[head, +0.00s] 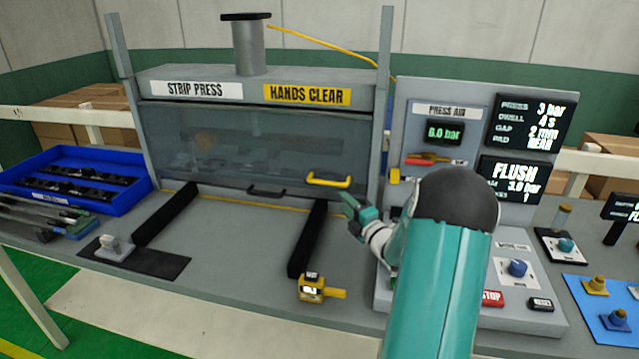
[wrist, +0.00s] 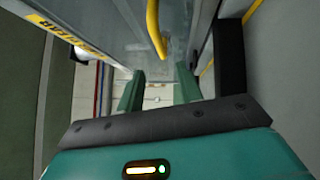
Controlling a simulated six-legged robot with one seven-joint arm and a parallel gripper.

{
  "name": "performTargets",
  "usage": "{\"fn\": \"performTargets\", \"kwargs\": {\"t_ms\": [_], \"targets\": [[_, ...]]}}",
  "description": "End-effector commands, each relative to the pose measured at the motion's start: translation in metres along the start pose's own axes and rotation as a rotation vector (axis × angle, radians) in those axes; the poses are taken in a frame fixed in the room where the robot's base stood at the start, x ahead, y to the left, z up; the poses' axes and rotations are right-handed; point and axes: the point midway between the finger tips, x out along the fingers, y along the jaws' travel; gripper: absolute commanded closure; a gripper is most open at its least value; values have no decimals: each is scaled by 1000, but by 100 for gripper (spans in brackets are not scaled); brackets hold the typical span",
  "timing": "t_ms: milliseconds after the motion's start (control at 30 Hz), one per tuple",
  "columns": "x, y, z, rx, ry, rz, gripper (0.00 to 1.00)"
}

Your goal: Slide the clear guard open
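The clear guard (head: 235,140) is a see-through tinted panel across the front of the strip press, and it is down. Its yellow bar handle (head: 328,184) is at the guard's lower right. My gripper (head: 347,203) is just right of and a little below that handle. In the wrist view my gripper (wrist: 159,80) has its two green fingers spread with an empty gap. The yellow handle (wrist: 155,30) shows ahead of the gap, apart from the fingers. The guard (wrist: 115,25) also fills the upper part of the wrist view.
A black handle (head: 266,190) and two black rails (head: 307,240) lie in front of the press. A yellow gauge (head: 312,288) sits at the bench front. The control panel (head: 440,95) stands right of the guard, close to my arm. A blue tray (head: 120,205) is at left.

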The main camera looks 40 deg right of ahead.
Motion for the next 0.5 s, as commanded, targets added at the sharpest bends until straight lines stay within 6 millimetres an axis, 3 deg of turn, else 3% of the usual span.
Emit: {"fn": "performTargets", "kwargs": {"t_ms": [167,500], "targets": [[16,0,2,0,0,2,64],[81,0,1,1,1,1,64]]}}
